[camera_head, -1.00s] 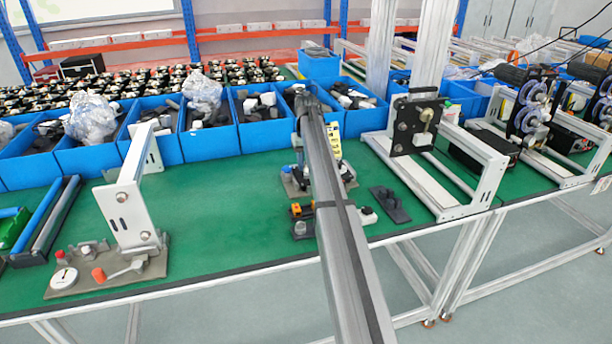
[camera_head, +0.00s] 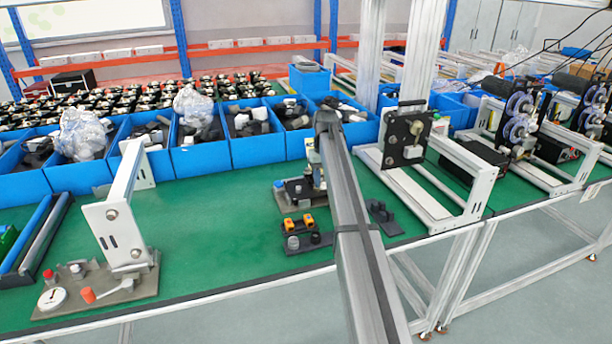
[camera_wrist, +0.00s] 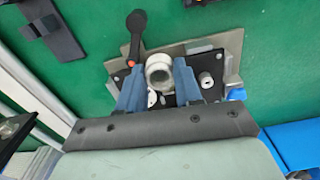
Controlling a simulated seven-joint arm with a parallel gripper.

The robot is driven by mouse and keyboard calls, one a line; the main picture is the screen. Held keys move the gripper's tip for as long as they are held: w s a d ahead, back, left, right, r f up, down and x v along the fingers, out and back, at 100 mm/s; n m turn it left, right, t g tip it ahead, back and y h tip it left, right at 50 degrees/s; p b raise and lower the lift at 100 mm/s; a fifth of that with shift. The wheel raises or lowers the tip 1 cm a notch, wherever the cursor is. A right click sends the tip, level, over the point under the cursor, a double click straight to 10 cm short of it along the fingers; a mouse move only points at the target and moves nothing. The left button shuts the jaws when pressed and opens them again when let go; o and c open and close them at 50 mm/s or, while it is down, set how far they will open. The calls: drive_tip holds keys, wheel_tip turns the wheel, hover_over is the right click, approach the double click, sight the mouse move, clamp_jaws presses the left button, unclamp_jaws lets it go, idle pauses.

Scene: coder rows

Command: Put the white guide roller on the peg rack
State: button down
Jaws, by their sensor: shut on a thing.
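The white guide roller (camera_wrist: 158,68), a short white ring-ended cylinder, is between the blue fingertips of my gripper (camera_wrist: 158,80) in the wrist view. The gripper is shut on it. It appears over a black plate (camera_wrist: 210,82) on a grey base; I cannot tell whether it is clear of the plate. In the head view my arm hides the roller and the fingers. A dark stepped block, which may be the peg rack (camera_head: 384,216), lies on the green bench right of my arm. It seems to show at the top left of the wrist view (camera_wrist: 50,28).
A black lever with an orange spot (camera_wrist: 135,38) stands beside the roller. A plate with orange-topped parts (camera_head: 302,232) is left of my arm. Blue bins (camera_head: 205,148) line the back; a white frame (camera_head: 430,185) stands right.

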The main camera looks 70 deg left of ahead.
drive_tip(key=shift+n, duration=0.3)
drive_tip(key=d, duration=1)
drive_tip(key=s+d+f, duration=0.1)
drive_tip(key=d, duration=0.4)
drive_tip(key=shift+a+f, duration=0.1)
drive_tip(key=shift+f, duration=1.75)
drive_tip(key=shift+f, duration=0.2)
drive_tip(key=shift+f, duration=0.7)
drive_tip(key=shift+f, duration=0.9)
drive_tip(key=c, duration=0.7)
unclamp_jaws()
drive_tip(key=shift+r, duration=0.15)
wheel_tip(320, 180, up, 14)
drive_tip(key=shift+f, duration=0.2)
